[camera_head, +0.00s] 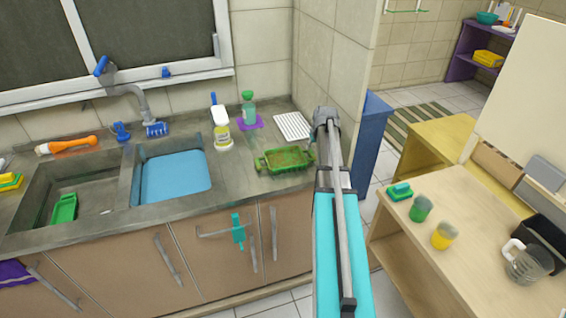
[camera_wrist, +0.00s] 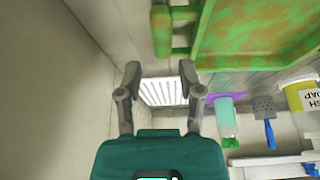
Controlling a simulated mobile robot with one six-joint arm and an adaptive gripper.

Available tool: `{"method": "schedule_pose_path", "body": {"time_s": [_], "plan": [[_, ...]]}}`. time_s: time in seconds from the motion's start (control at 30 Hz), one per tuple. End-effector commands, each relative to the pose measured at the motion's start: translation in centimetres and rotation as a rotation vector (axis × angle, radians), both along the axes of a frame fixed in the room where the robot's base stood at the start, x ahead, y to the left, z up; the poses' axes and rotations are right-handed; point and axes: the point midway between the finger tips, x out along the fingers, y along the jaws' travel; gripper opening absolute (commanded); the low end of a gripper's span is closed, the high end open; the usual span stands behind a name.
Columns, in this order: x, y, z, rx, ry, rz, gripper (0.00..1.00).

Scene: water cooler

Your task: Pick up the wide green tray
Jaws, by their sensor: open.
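The wide green tray (camera_head: 287,158) lies on the grey counter, right of the sink near the wall corner. It is stained brown and has a handle at each end. In the wrist view the tray (camera_wrist: 256,36) fills the upper right, with one green handle (camera_wrist: 160,30) at top centre. My gripper (camera_wrist: 160,74) is open and empty; its two fingers point toward that handle and stand apart from it in the picture. In the head view my arm's upper end is just right of the tray, and the fingers are not clearly visible.
A white ribbed mat (camera_head: 293,125) lies behind the tray. A soap bottle (camera_head: 222,128) and a green bottle (camera_head: 249,107) stand to its left. The tiled wall (camera_head: 338,75) is close on the right. A wooden table (camera_head: 455,240) with cups stands further right.

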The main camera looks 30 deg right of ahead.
Motion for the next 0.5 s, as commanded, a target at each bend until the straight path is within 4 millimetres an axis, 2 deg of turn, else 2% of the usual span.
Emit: {"method": "schedule_pose_path", "body": {"time_s": [0.23,0.5], "plan": [[0.2,0.0,-0.9,0.0,0.0,0.0,0.49],[0.8,0.1,-3.1,0.0,0.0,0.001,0.49]]}}
